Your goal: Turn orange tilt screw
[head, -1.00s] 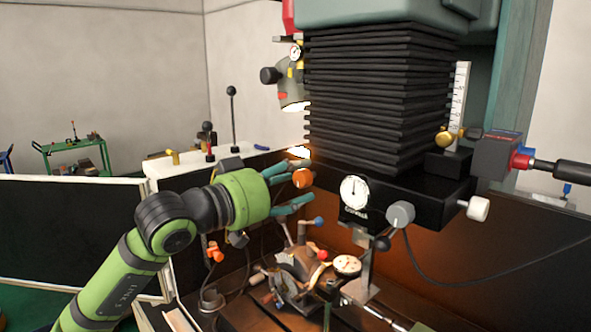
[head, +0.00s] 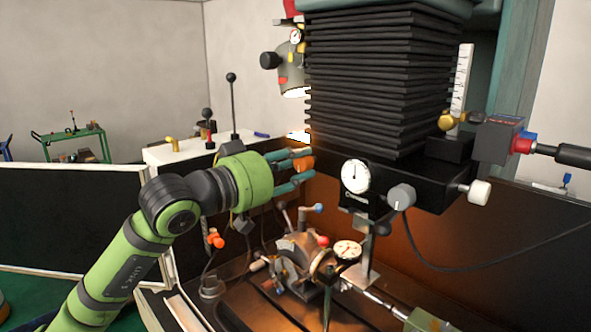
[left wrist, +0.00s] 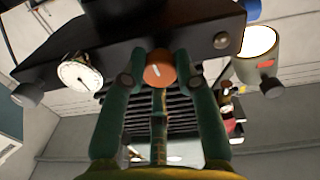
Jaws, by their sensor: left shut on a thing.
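The orange tilt screw (head: 303,164) is a round knob on the left side of the black head block under the bellows. It also shows in the left wrist view (left wrist: 159,70), between my fingers. In the left wrist view the fingertips (left wrist: 159,68) touch the knob's sides. My right gripper is not in view.
A dial gauge (head: 355,176) and a grey knob (head: 401,197) sit on the black block's front. Below are the indexing chuck (head: 300,255) and another dial (head: 347,250). A lamp (head: 290,78) hangs behind. A white-topped panel (head: 180,152) stands at the left.

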